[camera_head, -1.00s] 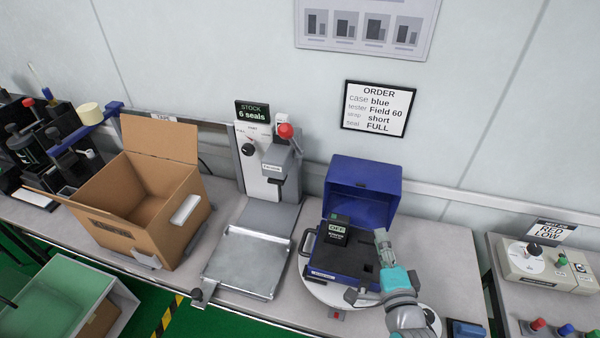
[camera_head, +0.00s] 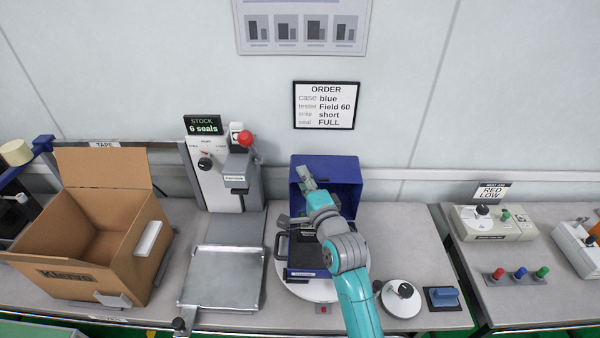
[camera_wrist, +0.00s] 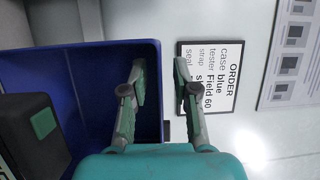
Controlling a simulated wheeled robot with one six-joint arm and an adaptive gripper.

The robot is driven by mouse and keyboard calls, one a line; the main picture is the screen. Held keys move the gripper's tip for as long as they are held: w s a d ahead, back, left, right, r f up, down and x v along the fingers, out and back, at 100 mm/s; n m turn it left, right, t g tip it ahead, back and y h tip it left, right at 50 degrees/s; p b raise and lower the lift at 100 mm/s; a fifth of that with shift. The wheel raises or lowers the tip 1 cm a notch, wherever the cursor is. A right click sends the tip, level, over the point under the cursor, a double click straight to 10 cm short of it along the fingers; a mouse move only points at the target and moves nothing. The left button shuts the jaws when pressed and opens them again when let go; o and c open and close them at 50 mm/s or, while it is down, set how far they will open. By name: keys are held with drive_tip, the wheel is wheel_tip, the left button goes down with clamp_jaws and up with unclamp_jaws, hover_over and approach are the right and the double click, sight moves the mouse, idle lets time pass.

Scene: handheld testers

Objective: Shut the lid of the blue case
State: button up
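The blue case (camera_head: 306,273) sits on a white round turntable on the bench. Its lid (camera_head: 345,172) stands open at the back, and its inside also fills much of the wrist view (camera_wrist: 80,85). My gripper (camera_head: 306,180) is in front of the lid's upper left part. In the wrist view my gripper (camera_wrist: 158,85) is open and empty, one finger over the lid's inside and the other past its top edge; contact cannot be told. A dark tester with a green patch (camera_wrist: 42,123) shows at the wrist view's left. My arm hides much of the case's inside.
A sealing press (camera_head: 225,170) and a metal tray (camera_head: 222,278) stand left of the case, with an open cardboard box (camera_head: 85,240) further left. The wall is close behind the lid.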

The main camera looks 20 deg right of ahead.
drive_tip(key=shift+w, duration=1.35)
clamp_jaws()
